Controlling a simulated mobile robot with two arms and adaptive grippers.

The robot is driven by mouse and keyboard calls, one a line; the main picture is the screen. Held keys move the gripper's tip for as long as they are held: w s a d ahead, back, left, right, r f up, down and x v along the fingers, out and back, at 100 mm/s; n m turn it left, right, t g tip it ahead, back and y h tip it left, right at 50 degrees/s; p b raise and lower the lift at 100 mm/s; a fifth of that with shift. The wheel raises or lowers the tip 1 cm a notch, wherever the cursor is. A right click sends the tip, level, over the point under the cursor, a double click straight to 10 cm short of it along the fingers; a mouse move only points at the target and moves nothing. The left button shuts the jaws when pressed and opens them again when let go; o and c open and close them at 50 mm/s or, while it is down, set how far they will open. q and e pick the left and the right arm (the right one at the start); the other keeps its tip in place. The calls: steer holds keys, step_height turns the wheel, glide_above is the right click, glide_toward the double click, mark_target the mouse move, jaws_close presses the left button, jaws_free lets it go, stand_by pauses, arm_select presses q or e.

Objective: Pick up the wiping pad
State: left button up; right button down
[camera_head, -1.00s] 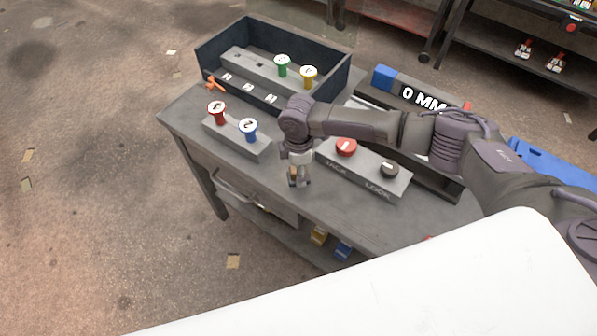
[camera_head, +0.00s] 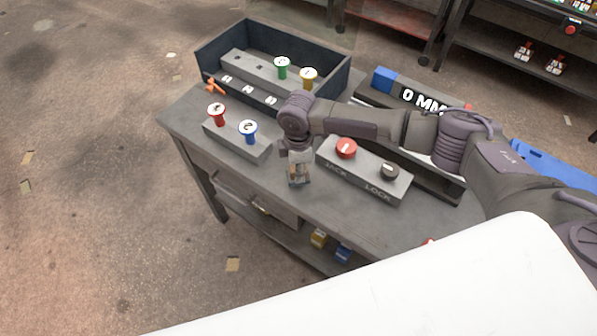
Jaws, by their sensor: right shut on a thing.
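My right gripper (camera_head: 299,181) points down at the bench top (camera_head: 335,207), left of the box with a red and a black knob. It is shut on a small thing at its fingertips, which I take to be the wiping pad. The fingers hide most of it, and its shape is too small to make out. I cannot tell whether it touches the bench top. My left gripper is not in view.
A grey block with a red knob (camera_head: 216,112) and a blue knob (camera_head: 248,128) stands left of the gripper. The knob box (camera_head: 375,180) is close on the right. A dark open tray (camera_head: 212,64) stands behind. The bench's front strip is clear.

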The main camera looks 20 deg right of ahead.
steer(key=r, duration=0.1)
steer(key=r+b, duration=0.1)
steer(key=r, duration=0.1)
steer(key=shift+s+d, duration=0.2)
steer(key=shift+s, duration=0.1)
steer(key=s+d+r+b, duration=0.1)
steer(key=s+d+r, duration=0.1)
steer(key=s, duration=0.3)
steer(key=s+d+r, duration=0.2)
steer(key=s+r, duration=0.2)
steer(key=s, duration=0.1)
steer(key=shift+d+r+b, duration=0.3)
steer(key=shift+b, duration=0.05)
